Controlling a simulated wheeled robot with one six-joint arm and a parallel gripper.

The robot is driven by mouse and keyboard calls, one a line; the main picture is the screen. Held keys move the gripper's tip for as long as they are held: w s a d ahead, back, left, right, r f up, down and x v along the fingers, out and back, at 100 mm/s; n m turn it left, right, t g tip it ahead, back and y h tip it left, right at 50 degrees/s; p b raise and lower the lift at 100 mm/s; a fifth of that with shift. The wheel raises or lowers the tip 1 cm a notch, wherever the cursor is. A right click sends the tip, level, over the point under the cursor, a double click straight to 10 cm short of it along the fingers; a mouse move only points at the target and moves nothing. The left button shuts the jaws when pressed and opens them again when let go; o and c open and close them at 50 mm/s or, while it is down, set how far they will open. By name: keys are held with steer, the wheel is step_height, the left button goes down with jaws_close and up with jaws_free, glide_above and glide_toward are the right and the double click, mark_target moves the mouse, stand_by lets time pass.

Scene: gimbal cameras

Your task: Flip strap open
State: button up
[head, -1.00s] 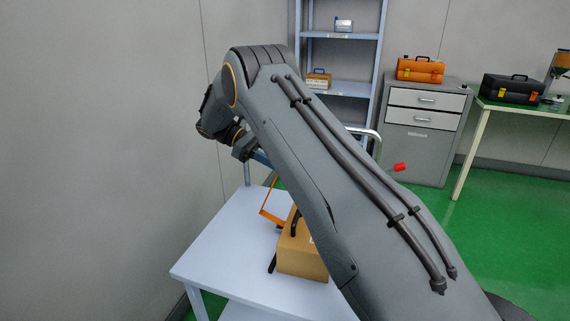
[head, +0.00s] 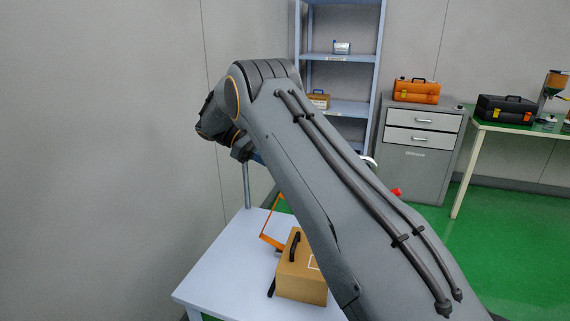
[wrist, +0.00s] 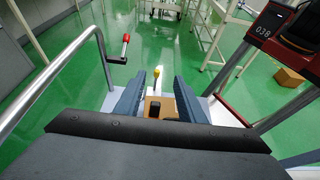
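A tan box (head: 302,285) stands on a pale table (head: 215,275) in the head view. A black strap or handle (head: 294,246) runs over its top. In the wrist view the box (wrist: 166,106) lies beyond my fingers, with a dark piece (wrist: 155,109) on its top, probably this strap. My gripper (wrist: 157,86) is open, its two blue fingers apart with nothing between them. In the head view my arm hides most of the gripper and part of the box. I cannot tell how far the fingers are from the strap.
An orange frame (head: 270,240) stands behind the box. In the wrist view, a metal rail (wrist: 50,75) with a red-tipped crank (wrist: 125,45) is left, and a yellow-knobbed lever (wrist: 156,76) stands beyond the box. A dark red frame with a display (wrist: 264,30) is at right.

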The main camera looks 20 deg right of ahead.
steer(key=shift+r+p, duration=0.6)
steer(key=shift+p, duration=0.25)
